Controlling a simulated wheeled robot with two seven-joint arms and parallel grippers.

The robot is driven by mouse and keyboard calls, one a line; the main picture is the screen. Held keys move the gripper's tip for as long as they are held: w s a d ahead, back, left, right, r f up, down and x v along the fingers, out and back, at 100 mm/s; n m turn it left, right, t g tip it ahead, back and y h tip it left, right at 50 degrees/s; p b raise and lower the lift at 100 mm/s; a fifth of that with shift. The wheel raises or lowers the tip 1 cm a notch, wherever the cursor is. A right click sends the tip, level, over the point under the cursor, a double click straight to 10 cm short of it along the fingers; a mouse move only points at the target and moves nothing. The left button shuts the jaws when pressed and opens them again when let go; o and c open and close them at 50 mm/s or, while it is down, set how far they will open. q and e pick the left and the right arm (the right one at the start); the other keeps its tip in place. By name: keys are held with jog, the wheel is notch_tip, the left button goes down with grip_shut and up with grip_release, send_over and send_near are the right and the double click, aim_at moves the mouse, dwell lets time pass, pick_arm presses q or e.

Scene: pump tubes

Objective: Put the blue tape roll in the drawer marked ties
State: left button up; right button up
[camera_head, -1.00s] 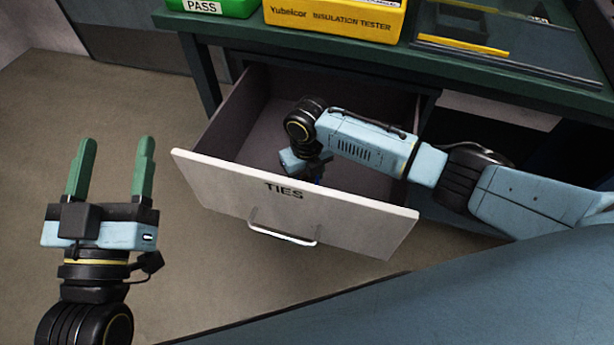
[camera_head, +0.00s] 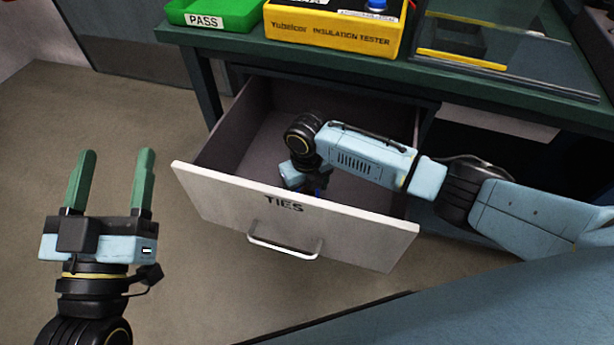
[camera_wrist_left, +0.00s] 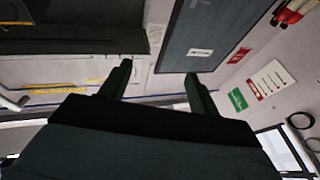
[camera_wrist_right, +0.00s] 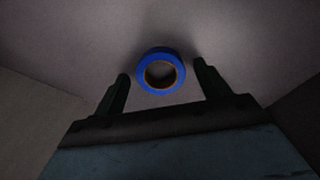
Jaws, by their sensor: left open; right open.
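The drawer marked TIES (camera_head: 225,198) stands pulled open under the bench. My right arm reaches over its front, with the right gripper down inside it. In the right wrist view the blue tape roll (camera_wrist_right: 161,71) lies on the drawer floor (camera_wrist_right: 230,45), just beyond and between the fingertips of my open right gripper (camera_wrist_right: 161,82). I see no finger touching the roll. In the head view a bit of blue (camera_head: 318,190) shows below the right wrist; the front panel hides the fingers. My left gripper (camera_head: 116,155) is open and empty, left of the drawer.
The green bench top (camera_head: 300,60) overhangs the drawer. A green PASS bin (camera_head: 215,15), a yellow insulation tester (camera_head: 335,33) and a clear-panelled fixture (camera_head: 520,45) stand on it. The floor left of the drawer is free.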

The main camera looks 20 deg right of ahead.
aim_at(307, 193)
notch_tip(307, 193, up, 3)
jog(key=shift+f+p, duration=0.1)
jog(key=shift+p, duration=0.55)
pick_arm(q)
notch_tip(307, 193, down, 10)
jog(key=a+f+g+y+p, duration=0.1)
jog(key=a+g+y+p, duration=0.15)
jog(key=g, duration=0.45)
pick_arm(e)
notch_tip(307, 193, up, 3)
jog(key=shift+r+b, duration=0.1)
jog(key=shift+b, duration=0.4)
pick_arm(q)
jog(key=s+a+f+g+y+p, duration=0.2)
jog(key=s+a+f+g, duration=0.2)
jog(key=s+f+g, duration=0.3)
jog(key=shift+s+f+n+g+y+p, duration=0.3)
jog(key=shift+s+n+y, duration=0.1)
jog(key=shift+s, duration=0.55)
pick_arm(e)
notch_tip(307, 193, up, 6)
pick_arm(q)
jog(key=shift+d, duration=0.1)
